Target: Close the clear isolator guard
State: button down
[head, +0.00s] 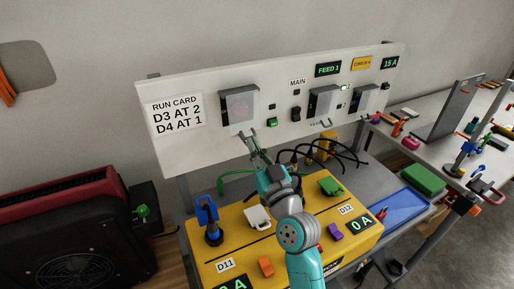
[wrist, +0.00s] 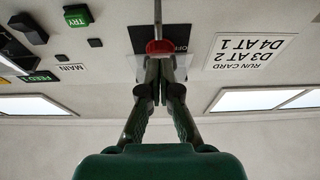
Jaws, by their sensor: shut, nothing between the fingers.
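The leftmost box on the white panel holds the isolator, and its clear guard (head: 238,104) shows as a pale see-through pane with faint red behind it. I cannot tell whether the guard is fully closed. In the wrist view, which is upside down, a red part (wrist: 160,47) shows in front of a dark OFF plate (wrist: 178,38). My gripper (head: 254,138) is shut and empty, just below the box's lower edge. In the wrist view its fingertips (wrist: 164,62) overlap the red part; contact is unclear. They partly hide the guard area.
Two similar boxes (head: 323,102) (head: 364,97) sit to the right on the panel, near a green button (head: 272,122) and a black switch (head: 296,114).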

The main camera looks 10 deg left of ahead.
jog(key=shift+w+a+f, duration=0.25)
jog(key=shift+w+f, duration=0.05)
jog(key=shift+w, duration=0.15)
jog(key=shift+s+d+g+h, duration=0.85)
jog(key=shift+s+d, duration=3.1)
jog(key=shift+s, duration=2)
jog(key=x, duration=1.3)
jog(key=shift+w+a, duration=0.3)
jog(key=shift+f, duration=0.15)
